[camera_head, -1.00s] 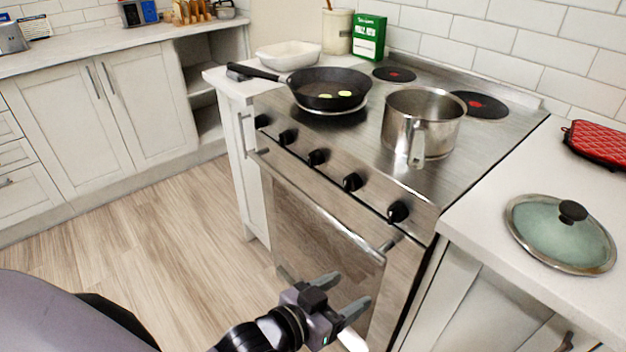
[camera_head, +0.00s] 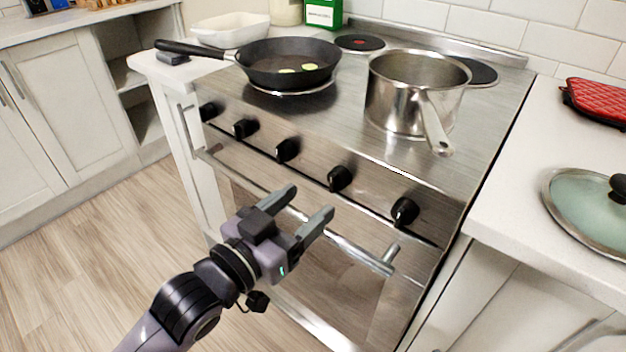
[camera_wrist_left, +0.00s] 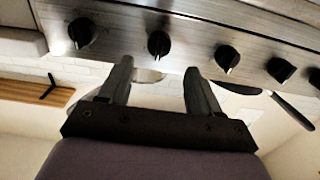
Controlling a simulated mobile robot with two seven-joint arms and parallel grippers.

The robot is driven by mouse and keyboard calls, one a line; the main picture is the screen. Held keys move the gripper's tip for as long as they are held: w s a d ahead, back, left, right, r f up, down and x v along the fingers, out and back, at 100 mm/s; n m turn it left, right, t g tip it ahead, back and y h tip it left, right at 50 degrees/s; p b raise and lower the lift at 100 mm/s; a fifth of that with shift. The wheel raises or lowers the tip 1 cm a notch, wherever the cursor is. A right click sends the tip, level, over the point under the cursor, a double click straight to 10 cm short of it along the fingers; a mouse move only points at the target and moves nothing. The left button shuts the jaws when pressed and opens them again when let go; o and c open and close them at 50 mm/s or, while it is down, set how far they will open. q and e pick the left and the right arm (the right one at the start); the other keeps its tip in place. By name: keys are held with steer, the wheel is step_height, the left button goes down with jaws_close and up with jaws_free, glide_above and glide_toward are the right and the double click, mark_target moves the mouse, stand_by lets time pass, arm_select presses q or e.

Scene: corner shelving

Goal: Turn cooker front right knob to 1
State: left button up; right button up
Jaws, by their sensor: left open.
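The steel cooker (camera_head: 330,135) has a row of several black knobs along its front. The rightmost knob (camera_head: 405,211) and the one beside it (camera_head: 340,178) are in clear view; their markings are too small to read. My left gripper (camera_head: 308,202) is open and empty, in front of and below the knob row, left of the rightmost knob and apart from it. In the left wrist view my gripper (camera_wrist_left: 158,66) points at the panel, with one black knob (camera_wrist_left: 159,43) just beyond the gap between its fingers. My right gripper is not in view.
An oven handle bar (camera_head: 350,252) runs below the knobs, close to my left gripper. A black frying pan (camera_head: 290,62) and a steel pot (camera_head: 415,95) stand on the hob; the pot's handle points forward. A glass lid (camera_head: 590,215) lies on the right counter.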

mark_target(331, 184)
arm_select(q)
steer(key=shift+b+x, duration=0.3)
steer(key=shift+x, duration=3.05)
steer(key=shift+d, duration=0.1)
steer(key=shift+c, duration=0.3)
steer(key=c, duration=1)
